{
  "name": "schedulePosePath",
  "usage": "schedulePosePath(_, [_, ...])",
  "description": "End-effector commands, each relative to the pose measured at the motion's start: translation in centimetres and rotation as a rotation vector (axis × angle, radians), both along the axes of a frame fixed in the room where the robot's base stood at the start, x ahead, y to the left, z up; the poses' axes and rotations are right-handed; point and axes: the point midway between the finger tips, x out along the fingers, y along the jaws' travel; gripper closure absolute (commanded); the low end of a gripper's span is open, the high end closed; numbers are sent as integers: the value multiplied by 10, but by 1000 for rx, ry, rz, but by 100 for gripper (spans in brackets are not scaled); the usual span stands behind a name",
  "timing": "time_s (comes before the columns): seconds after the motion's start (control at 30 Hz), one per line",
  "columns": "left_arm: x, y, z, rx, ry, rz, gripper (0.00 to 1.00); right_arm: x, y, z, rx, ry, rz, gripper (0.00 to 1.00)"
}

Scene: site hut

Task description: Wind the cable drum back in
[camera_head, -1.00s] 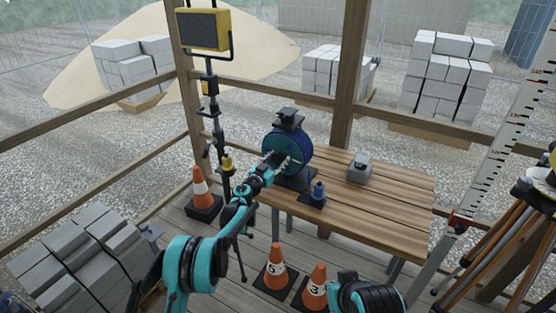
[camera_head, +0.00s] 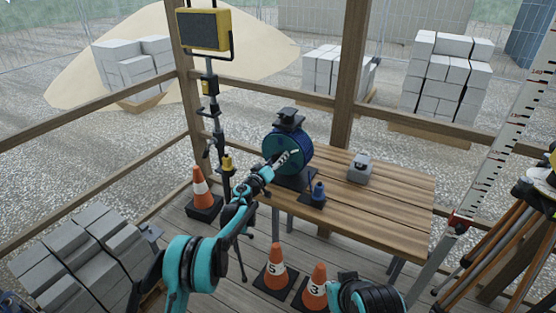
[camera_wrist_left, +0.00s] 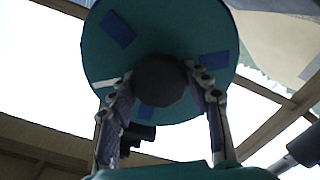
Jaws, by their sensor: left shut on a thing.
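My left gripper (camera_head: 287,158) is at the front face of the drum. In the left wrist view the fingers of my left gripper (camera_wrist_left: 163,92) are shut on this knob, one on each side. My right gripper is out of view.
A small blue object (camera_head: 318,192) on a dark pad stands just right of my left gripper. A grey box (camera_head: 359,168) sits further right. Orange cones (camera_head: 275,268) stand before the table; a lamp stand (camera_head: 212,115) is left. The table's right half is clear.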

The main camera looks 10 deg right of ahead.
Motion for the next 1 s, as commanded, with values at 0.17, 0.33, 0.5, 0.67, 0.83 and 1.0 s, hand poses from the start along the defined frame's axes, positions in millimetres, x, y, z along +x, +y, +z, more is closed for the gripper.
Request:
schedulePosePath(0.17, [0, 0, 0, -16, 12, 0, 100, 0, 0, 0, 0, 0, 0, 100])
schedulePosePath(0.33, [0, 0, 0, -18, 13, 0, 100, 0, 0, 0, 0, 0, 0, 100])
schedulePosePath(0.5, [0, -1, 0, -17, 12, 0, 100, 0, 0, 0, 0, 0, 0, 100])
schedulePosePath(0.67, [0, -1, 0, -17, 13, -1, 30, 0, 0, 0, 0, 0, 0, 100])
schedulePosePath(0.83, [0, 0, 0, -16, 12, 0, 30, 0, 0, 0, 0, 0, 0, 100])
schedulePosePath(1.0, [-4, 3, 0, -16, 12, 0, 30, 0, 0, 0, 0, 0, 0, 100])
